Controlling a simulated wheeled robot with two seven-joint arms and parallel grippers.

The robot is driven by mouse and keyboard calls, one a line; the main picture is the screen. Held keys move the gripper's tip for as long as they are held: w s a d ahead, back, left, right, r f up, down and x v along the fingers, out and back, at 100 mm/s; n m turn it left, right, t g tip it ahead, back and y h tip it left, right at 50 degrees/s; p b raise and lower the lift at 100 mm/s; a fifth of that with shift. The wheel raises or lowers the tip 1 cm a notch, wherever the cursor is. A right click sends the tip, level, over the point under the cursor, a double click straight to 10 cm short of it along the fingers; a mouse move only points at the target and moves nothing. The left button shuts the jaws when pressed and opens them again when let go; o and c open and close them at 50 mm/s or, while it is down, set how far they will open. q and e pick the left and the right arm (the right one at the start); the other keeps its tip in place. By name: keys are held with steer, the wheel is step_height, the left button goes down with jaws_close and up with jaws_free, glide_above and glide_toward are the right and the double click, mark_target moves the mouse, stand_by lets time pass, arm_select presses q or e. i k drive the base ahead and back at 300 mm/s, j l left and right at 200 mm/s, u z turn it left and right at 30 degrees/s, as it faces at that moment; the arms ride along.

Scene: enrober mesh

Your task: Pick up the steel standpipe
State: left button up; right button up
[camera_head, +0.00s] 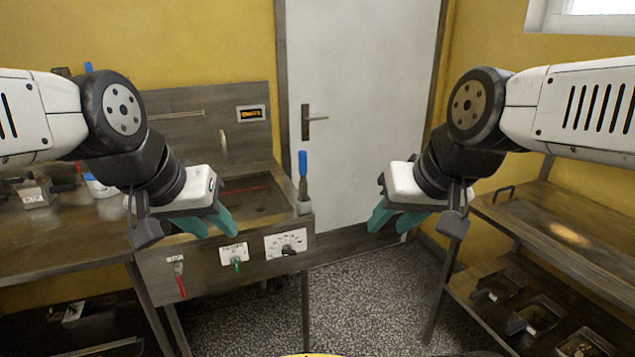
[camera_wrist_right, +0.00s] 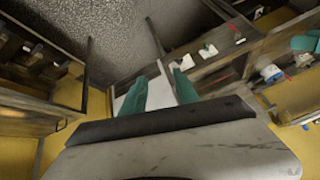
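I cannot make out the steel standpipe for certain in either view. A thin rod (camera_head: 176,115) lies across the back panel of the steel machine, and a pale curved piece (camera_head: 222,141) stands against that panel; I cannot tell whether either is the standpipe. My left gripper (camera_head: 207,224) is open and empty in front of the machine's basin (camera_head: 250,198). My right gripper (camera_head: 393,222) is open and empty in front of the white door; its teal fingers also show apart in the right wrist view (camera_wrist_right: 161,85).
A blue-handled tool (camera_head: 303,163) stands in a holder at the basin's right corner. A workbench (camera_head: 70,240) with small items is at left. A shelf rack (camera_head: 560,235) with several trays below is at right. The speckled floor (camera_head: 365,290) between is clear.

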mark_target(302, 153)
steer(key=i+j, duration=0.85)
